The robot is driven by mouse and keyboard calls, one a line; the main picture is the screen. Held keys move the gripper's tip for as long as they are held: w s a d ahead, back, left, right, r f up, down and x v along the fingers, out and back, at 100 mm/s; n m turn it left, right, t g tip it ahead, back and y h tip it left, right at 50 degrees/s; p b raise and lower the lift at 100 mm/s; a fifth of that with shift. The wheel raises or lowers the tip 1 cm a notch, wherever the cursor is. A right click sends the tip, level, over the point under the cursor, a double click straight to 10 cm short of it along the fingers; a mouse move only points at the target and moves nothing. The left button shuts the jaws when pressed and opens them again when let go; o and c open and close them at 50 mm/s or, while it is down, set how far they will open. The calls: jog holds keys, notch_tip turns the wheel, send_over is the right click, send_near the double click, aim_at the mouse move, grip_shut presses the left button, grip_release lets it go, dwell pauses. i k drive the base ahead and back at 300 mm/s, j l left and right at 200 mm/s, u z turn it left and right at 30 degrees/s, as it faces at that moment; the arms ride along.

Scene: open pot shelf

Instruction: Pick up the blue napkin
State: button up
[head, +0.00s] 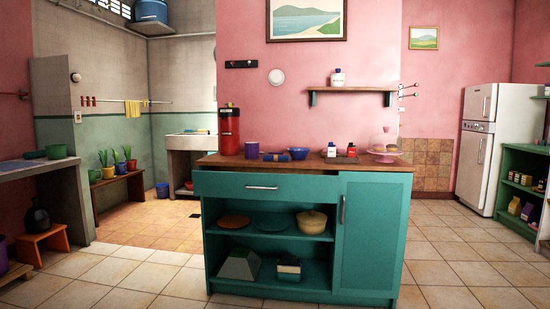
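A small blue item (298,153) that looks like a folded or rolled napkin lies on the wooden top of the teal island (225,185). It is near the back edge, right of a blue-purple mug (252,150). A flat dark item (274,157) lies just left of it. The blue item is too small to make out its folds. My gripper is not in view, and nothing of my arm shows.
A red cylinder (229,132) stands left of the mug. The island's open shelves hold plates and a yellow pot (311,221).

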aim_at(276, 158)
jog(key=i+l+u, duration=0.1)
jog(key=i+l, duration=0.35)
jog(key=i, duration=0.25)
jog(key=i+l+u, duration=0.1)
jog(key=i+l, duration=0.35)
jog(key=i, duration=0.25)
jog(key=i+l+u, duration=0.15)
jog(key=i+l, duration=0.4)
jog(key=i, duration=0.1)
